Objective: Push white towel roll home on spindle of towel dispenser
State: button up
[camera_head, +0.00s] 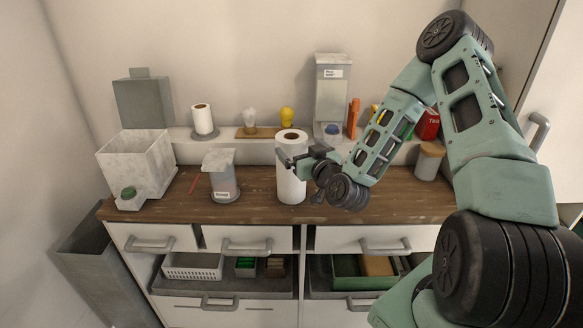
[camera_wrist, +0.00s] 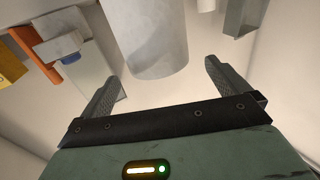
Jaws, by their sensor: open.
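A large white towel roll (camera_head: 291,180) stands upright on the wooden counter, with a dark core hole showing at its top. In the wrist view the roll (camera_wrist: 157,45) fills the space beyond and between the fingertips. My gripper (camera_head: 290,158) is open at the roll's right front side, at its upper half. Both fingers show in the wrist view (camera_wrist: 163,78), with no clear contact on the roll. A smaller white roll (camera_head: 202,119) stands on a grey round base on the back ledge. Any spindle or dispenser base under the large roll cannot be made out.
A grey dispenser box (camera_head: 332,90) with a blue part stands behind right. A white bin (camera_head: 135,160) and a grey container (camera_head: 222,178) stand left. Yellow and white bulbs sit on a board (camera_head: 258,132). A lidded canister (camera_head: 428,162) is right.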

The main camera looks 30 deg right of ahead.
aim_at(293, 139)
jog(key=w+p, duration=0.1)
jog(key=w, duration=0.1)
jog(key=w+d+p, duration=0.1)
jog(key=w+p, duration=0.1)
jog(key=w, duration=0.1)
jog(key=shift+w+r, duration=0.1)
jog(key=shift+r, duration=0.1)
jog(key=shift+w+d+f, duration=0.1)
jog(key=shift+w+f, duration=0.05)
jog(key=shift+w, duration=0.3)
jog(key=c, duration=1.4)
